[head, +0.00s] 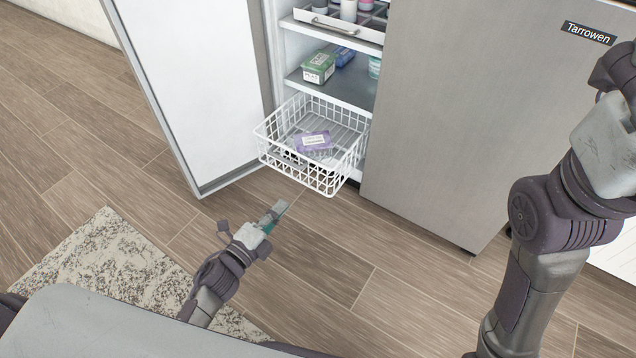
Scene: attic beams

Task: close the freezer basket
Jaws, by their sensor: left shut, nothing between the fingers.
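The white wire freezer basket (345,175) is pulled out of the open fridge-freezer, low down, with its front over the floor. A purple package (313,141) lies in it. My left gripper (280,207) is shut and empty, in front of the basket and a little to its left in the picture, apart from it. My right arm comes in along the right side; its gripper is out of the frame.
The left door (195,80) stands open; the right door (460,120) is closed. Above the basket, a shelf holds a green box (318,68), and a white drawer (335,29) holds containers. A speckled rug (110,265) lies on the wooden floor.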

